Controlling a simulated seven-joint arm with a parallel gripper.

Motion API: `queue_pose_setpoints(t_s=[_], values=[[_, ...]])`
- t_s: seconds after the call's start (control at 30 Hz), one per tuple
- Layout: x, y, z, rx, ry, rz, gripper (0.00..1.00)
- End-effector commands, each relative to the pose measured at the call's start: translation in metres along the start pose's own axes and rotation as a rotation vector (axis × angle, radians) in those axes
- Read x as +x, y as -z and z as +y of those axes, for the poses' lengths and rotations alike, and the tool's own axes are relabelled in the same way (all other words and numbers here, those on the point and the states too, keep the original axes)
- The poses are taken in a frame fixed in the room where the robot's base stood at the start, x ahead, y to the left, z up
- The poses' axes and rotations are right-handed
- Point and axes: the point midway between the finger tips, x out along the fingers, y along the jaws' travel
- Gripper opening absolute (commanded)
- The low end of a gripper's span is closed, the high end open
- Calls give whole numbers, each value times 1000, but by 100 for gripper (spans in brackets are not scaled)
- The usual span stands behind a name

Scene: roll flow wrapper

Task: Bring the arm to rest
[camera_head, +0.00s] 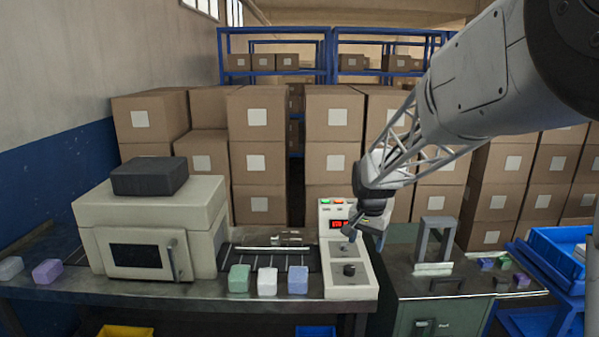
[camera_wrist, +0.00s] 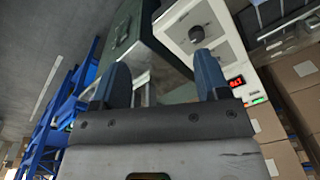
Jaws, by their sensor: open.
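My gripper (camera_head: 366,232) hangs at the end of my arm, above the right part of the bench, in front of the white control panel (camera_head: 346,278). In the wrist view my gripper (camera_wrist: 160,85) shows two blue-grey fingers spread apart with nothing between them. The same control panel (camera_wrist: 188,32) shows behind the fingers, with a dark knob and a lit red display. In the head view, the fingertips overlap the panel's edge, and I cannot tell how far apart they are from it.
A beige machine (camera_head: 150,228) with a dark block on top stands on the bench at left. Green, white and blue blocks (camera_head: 268,281) sit along the front edge. A green cabinet (camera_head: 440,310) with a grey frame, blue crates (camera_head: 560,255) and stacked cartons (camera_head: 258,160) surround the arm.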

Motion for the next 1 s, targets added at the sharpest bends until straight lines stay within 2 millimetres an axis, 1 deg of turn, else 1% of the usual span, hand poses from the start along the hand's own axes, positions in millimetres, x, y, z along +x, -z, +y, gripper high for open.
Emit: queue_pose_setpoints(t_s=[0.03, 0.2, 0.5, 0.7, 1.0], values=[[-9, -11, 7, -17, 3, 6, 68], [-34, -45, 31, -79, 12, 23, 68], [-66, -109, 73, -188, 24, 53, 68], [-81, -153, 102, -262, 30, 74, 68], [-90, -219, 144, -371, 36, 107, 68]])
